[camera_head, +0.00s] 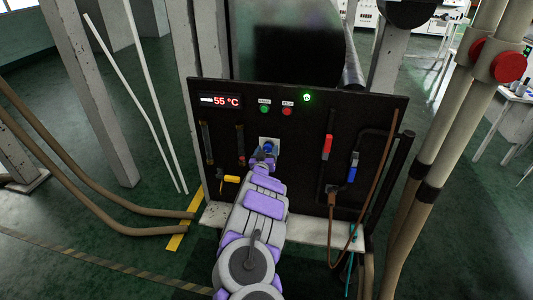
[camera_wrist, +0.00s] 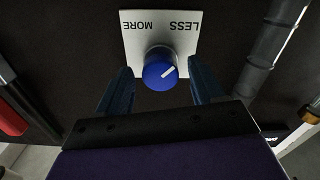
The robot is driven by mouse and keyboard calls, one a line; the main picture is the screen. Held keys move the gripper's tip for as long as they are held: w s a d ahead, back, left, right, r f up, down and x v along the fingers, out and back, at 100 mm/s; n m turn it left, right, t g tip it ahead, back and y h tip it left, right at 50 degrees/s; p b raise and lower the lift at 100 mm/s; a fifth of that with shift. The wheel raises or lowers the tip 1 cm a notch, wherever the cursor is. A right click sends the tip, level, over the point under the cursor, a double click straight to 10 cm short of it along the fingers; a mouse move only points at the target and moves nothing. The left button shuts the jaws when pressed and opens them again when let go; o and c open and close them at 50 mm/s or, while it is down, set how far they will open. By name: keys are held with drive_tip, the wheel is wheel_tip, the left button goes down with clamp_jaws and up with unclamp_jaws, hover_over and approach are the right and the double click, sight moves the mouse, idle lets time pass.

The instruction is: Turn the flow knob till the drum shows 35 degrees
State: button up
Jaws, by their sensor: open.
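The flow knob (camera_wrist: 160,74) is blue with a white pointer line and sits on a light plate (camera_wrist: 184,21) marked MORE and LESS, which reads upside down in the wrist view. The pointer line slants toward the upper right there. The knob also shows in the head view (camera_head: 268,147), partly hidden by my arm. My gripper (camera_wrist: 159,88) is open, with one dark blue finger on each side of the knob and a gap on both sides. The drum (camera_head: 300,53) is the dark cylinder behind the panel. The red display (camera_head: 220,101) reads 55 °C.
The black panel (camera_head: 360,110) carries a green button (camera_head: 264,109), a red button (camera_head: 286,111), a lit green light (camera_head: 307,97), a red handle (camera_head: 327,147), a blue handle (camera_head: 352,168) and a yellow handle (camera_head: 231,179). Brown hoses (camera_head: 130,228) lie at the left. Pipes (camera_head: 440,150) stand at the right.

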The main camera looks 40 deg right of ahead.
drive_tip(key=shift+w, duration=0.1)
drive_tip(key=c, duration=1.1)
drive_tip(key=shift+o, duration=0.2)
drive_tip(key=shift+m, duration=0.3)
